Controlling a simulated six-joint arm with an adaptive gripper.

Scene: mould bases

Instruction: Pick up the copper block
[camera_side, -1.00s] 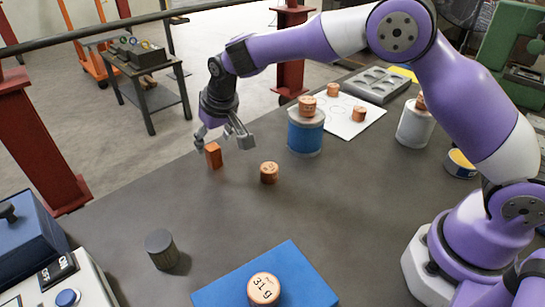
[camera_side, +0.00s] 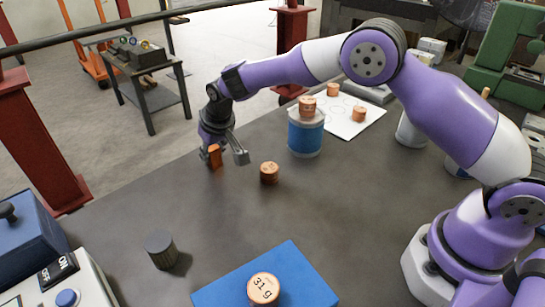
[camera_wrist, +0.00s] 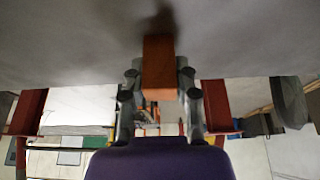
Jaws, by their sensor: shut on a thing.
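The copper block (camera_side: 214,156) is a small upright orange-brown block near the table's far left edge in the side view. My gripper (camera_side: 224,158) is lowered around it. In the wrist view the block (camera_wrist: 159,66) sits between the two fingers of my gripper (camera_wrist: 159,80), with a finger close against each side. The gripper is shut on the block. The block's foot appears at or very near the table top; I cannot tell if it is clear of it.
A copper cylinder (camera_side: 269,173) stands just right of the gripper. A blue-banded can (camera_side: 305,137) with a copper piece on top (camera_side: 307,106) is behind it. A dark ribbed cylinder (camera_side: 160,250) and a blue mat (camera_side: 215,294) are nearer. The table between is clear.

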